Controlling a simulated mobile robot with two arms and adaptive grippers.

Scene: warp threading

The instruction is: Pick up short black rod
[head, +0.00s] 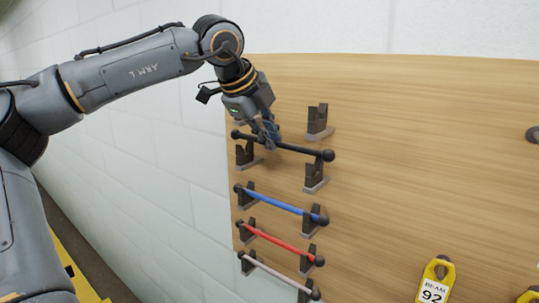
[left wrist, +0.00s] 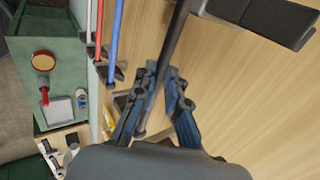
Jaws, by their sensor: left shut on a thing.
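The short black rod (head: 296,147) has a ball at each end and shows in the head view near the upper left of the wooden board. It also runs through the left wrist view (left wrist: 177,38). My left gripper (head: 267,140) is shut on the rod, left of its middle. In the left wrist view the two fingers (left wrist: 160,88) close around it. The rod looks lifted off or just in front of its dark holders (head: 316,174); whether it touches them I cannot tell. My right gripper is in neither view.
Below are a blue rod (head: 285,203), a red rod (head: 278,243) and a pale rod (head: 275,273), each on dark holders. An empty holder (head: 317,121) sits above. A yellow tag marked 92 (head: 433,288) is at lower right. The board's middle is clear.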

